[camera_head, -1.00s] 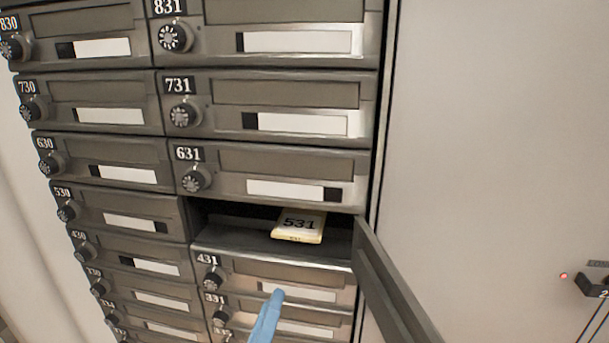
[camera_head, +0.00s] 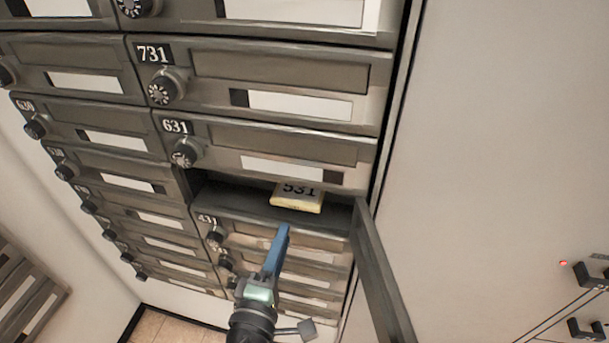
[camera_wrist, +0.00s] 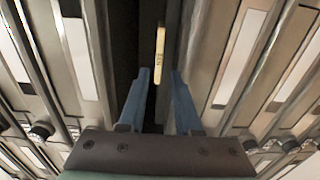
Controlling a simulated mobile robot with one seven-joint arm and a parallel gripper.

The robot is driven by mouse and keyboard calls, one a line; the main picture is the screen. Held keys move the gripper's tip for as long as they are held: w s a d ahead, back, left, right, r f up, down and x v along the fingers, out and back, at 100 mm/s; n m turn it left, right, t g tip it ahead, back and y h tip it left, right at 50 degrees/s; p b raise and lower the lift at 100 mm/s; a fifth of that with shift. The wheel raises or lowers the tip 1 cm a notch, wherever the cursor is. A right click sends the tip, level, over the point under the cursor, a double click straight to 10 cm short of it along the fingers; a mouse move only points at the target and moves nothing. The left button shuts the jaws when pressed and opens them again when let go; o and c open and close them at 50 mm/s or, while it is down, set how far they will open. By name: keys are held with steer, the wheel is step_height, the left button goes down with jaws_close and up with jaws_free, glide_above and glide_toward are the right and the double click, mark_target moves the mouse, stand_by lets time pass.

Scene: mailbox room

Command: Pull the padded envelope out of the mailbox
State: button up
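The padded envelope (camera_head: 298,198) is pale yellow with "531" on its top. It lies flat inside the open mailbox compartment (camera_head: 240,204), near the front edge. In the wrist view the envelope (camera_wrist: 159,48) shows edge-on as a thin yellow strip inside the dark opening. My gripper (camera_head: 284,230) is in front of and just below the compartment, apart from the envelope. In the wrist view its two blue fingers (camera_wrist: 159,78) are spread with an empty gap between them, and the envelope lies beyond, roughly in line with the gap.
The open mailbox door (camera_head: 380,270) hangs out to the right of my gripper. Closed mailboxes with dials, such as 631 (camera_head: 270,155), are above, with more below and to the left. A pale wall panel (camera_head: 490,130) is at the right.

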mark_target(294, 206)
steer(key=shift+b+x, duration=0.55)
steer(key=shift+x, duration=3.85)
jaws_close()
steer(key=shift+r, duration=0.1)
steer(key=shift+r, duration=0.15)
steer(key=b+v, duration=0.1)
steer(key=v, duration=1.8)
steer(key=shift+r+b, duration=0.2)
steer(key=shift+b, duration=0.2)
steer(key=shift+f, duration=0.15)
